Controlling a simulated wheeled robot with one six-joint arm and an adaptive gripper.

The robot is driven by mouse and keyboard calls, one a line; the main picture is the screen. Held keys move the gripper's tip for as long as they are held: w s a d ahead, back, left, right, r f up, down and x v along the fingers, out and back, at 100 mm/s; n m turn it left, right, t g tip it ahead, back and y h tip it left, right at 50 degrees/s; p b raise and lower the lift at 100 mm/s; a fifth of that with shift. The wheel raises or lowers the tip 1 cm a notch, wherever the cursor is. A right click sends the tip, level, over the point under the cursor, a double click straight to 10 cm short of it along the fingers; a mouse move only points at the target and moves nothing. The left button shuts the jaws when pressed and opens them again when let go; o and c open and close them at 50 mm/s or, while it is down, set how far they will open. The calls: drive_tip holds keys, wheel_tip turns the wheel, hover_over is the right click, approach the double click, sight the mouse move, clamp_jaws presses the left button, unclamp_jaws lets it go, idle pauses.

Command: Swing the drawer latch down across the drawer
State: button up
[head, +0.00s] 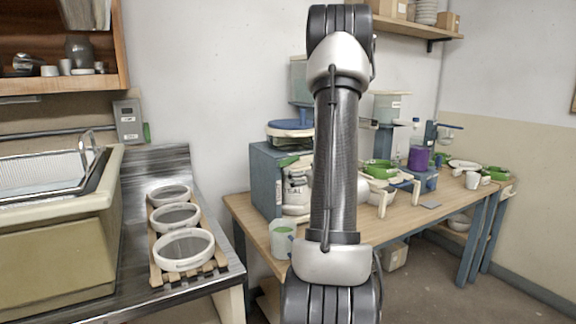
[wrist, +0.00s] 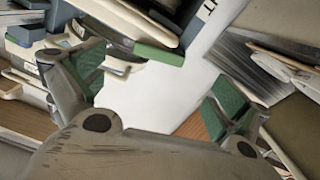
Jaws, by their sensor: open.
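In the wrist view my gripper (wrist: 155,86) is open, with its two green-padded fingers spread apart and nothing between them. A cream lever with a green end (wrist: 158,53) lies just beyond the fingers, near the upper middle; it looks like the drawer latch, apart from the pads. In the head view a similar green-ended piece (head: 288,161) shows at the top of a blue-grey cabinet (head: 264,185), left of my arm. My arm hides part of the cabinet area and my gripper in that view. I cannot make out the drawer clearly.
At left, several white-rimmed sieves (head: 183,250) lie on a slatted rack beside a sink unit (head: 60,235).

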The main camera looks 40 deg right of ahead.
sight(290, 160)
drive_tip(key=x, duration=0.7)
drive_tip(key=shift+w+r, duration=0.25)
drive_tip(key=shift+w, duration=0.1)
drive_tip(key=shift+c, duration=0.5)
